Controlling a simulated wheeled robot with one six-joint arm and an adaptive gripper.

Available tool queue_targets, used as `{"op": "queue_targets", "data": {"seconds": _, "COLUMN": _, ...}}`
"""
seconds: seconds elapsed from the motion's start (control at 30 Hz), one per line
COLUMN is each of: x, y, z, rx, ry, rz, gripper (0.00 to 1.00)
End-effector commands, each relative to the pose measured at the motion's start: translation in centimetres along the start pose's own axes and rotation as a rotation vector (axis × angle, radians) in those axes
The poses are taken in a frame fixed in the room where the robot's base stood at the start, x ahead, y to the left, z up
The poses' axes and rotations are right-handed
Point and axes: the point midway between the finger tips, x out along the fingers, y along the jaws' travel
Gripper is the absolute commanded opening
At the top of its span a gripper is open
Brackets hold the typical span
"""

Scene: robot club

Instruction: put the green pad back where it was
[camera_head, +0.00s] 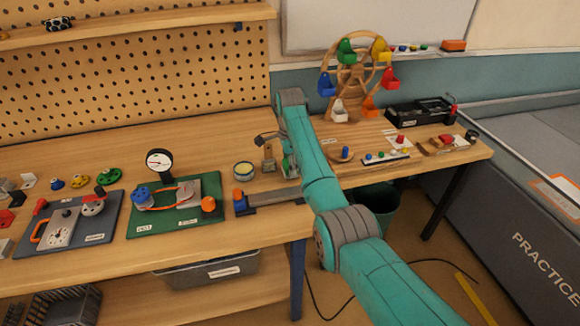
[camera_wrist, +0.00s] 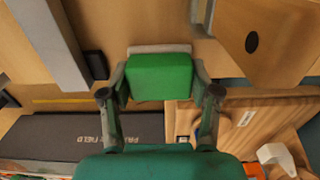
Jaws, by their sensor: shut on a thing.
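The green pad (camera_wrist: 160,77) is a small rounded green block in the middle of the wrist view. My gripper (camera_wrist: 161,84) is shut on it, with one finger against each side. A pale strip (camera_wrist: 158,48) shows along the pad's far edge; I cannot tell whether they touch. In the head view my gripper (camera_head: 282,162) is low over the bench, just behind the grey bar clamp (camera_head: 275,197). The pad cannot be told apart there, as my arm and fingers largely cover that spot.
The wooden bench (camera_head: 225,150) holds a green board (camera_head: 150,225) with a dial gauge (camera_head: 159,163) to the left. A wooden wheel with coloured buckets (camera_head: 347,90) stands behind right. Small parts lie right of my arm.

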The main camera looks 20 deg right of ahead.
Motion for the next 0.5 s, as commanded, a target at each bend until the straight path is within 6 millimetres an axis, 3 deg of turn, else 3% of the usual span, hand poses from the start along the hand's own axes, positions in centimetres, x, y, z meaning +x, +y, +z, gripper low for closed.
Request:
{"op": "queue_targets", "data": {"seconds": 0.43, "x": 1.02, "y": -0.01, "z": 0.0, "rx": 0.0, "ry": 0.0, "rz": 0.0, "gripper": 0.34}}
{"op": "queue_targets", "data": {"seconds": 0.47, "x": 1.01, "y": -0.01, "z": 0.0, "rx": 0.0, "ry": 0.0, "rz": -0.001, "gripper": 0.67}}
{"op": "queue_targets", "data": {"seconds": 0.5, "x": 1.0, "y": -0.01, "z": 0.0, "rx": 0.0, "ry": 0.0, "rz": -0.001, "gripper": 0.77}}
